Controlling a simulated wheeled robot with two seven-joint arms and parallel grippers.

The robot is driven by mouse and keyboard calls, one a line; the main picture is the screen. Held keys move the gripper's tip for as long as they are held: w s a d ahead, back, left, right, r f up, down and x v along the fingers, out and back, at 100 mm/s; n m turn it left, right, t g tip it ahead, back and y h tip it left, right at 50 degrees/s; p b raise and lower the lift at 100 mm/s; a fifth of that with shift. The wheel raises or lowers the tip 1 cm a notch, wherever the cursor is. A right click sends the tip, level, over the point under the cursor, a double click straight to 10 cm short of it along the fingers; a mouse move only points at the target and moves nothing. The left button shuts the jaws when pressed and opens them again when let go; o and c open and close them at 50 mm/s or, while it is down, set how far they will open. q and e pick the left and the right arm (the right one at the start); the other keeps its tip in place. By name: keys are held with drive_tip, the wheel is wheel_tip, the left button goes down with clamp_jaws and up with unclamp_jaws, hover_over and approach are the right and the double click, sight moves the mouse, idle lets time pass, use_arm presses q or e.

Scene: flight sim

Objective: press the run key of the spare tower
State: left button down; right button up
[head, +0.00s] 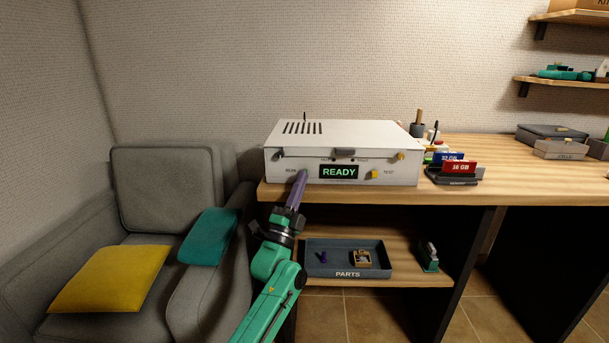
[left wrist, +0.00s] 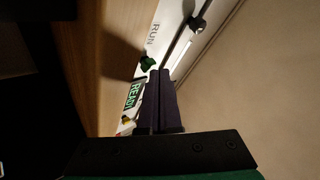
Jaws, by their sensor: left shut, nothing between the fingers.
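The white tower (head: 310,152) lies flat on the wooden desk. Its front display (head: 339,172) reads READY in green. The word RUN is printed on the front at the left, TEST at the right beside a yellow key (head: 375,174). My left gripper (head: 301,176) is shut and empty, its fingertips up at the front beside the RUN label. They hide the run key in the head view. In the left wrist view the green run key (left wrist: 148,62) shows right beside the fingertips (left wrist: 160,74); I cannot tell whether they touch it. My right gripper is not in view.
A card rack (head: 453,176) with red and blue cards stands right of the tower. Below, a PARTS tray (head: 346,262) sits on the lower shelf. A grey armchair (head: 165,190) with cushions stands at the left.

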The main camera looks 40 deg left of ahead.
use_arm(q)
drive_tip(key=shift+w+a, duration=0.15)
drive_tip(key=shift+w, duration=0.1)
drive_tip(key=shift+s, duration=0.1)
idle(0.5)
drive_tip(key=shift+s+d+p, duration=0.5)
drive_tip(key=shift+s+p, duration=0.05)
drive_tip(key=shift+s, duration=0.1)
drive_tip(key=shift+s+d+p, duration=0.75)
drive_tip(key=shift+s+d, duration=0.05)
drive_tip(key=shift+s, duration=0.2)
drive_tip(key=shift+s+d+p, duration=0.7)
drive_tip(key=shift+s+d, duration=0.05)
drive_tip(key=shift+s, duration=0.25)
